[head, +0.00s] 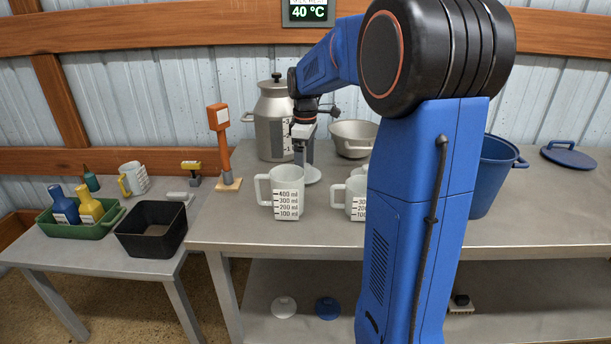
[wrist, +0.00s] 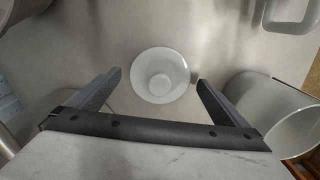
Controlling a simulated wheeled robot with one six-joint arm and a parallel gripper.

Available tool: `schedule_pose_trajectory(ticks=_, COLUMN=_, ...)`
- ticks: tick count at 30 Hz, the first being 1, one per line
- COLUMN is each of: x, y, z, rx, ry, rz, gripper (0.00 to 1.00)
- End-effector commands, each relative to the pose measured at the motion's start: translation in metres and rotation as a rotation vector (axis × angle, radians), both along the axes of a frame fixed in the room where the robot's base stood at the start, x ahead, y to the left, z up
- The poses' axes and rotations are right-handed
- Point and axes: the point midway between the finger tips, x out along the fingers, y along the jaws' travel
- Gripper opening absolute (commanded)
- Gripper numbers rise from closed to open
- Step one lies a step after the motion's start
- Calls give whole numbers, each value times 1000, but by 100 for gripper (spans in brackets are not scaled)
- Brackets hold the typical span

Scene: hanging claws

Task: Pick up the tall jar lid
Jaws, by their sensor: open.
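A pale, round lid-like piece with a smaller raised circle at its middle lies on the steel bench. It shows in the wrist view (wrist: 174,88) and partly in the head view (head: 313,175), behind a measuring mug; I take it for the tall jar lid. My gripper (head: 304,152) points down above it, in front of the metal can. In the wrist view my gripper (wrist: 158,77) is open, its two dark fingers apart with the pale piece seen between and beyond the tips. Nothing is held. The exact height gap cannot be told.
White measuring mugs (head: 287,193) (head: 351,196) stand close in front. The metal can (head: 273,118) and a metal bowl (head: 352,138) stand behind. A blue bucket (head: 493,178) and blue lid (head: 569,155) are at right. An orange-topped post (head: 223,145) stands at left.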

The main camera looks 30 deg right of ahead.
Motion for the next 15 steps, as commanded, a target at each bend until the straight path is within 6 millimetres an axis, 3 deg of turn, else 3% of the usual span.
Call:
schedule_pose_trajectory(ticks=4, x=0, y=0, z=-10, rx=0, ry=0, rz=0, gripper=98)
schedule_pose_trajectory(ticks=11, x=0, y=0, z=-11, rx=0, ry=0, rz=0, gripper=98)
schedule_pose_trajectory(ticks=15, x=0, y=0, z=-11, rx=0, ry=0, rz=0, gripper=65)
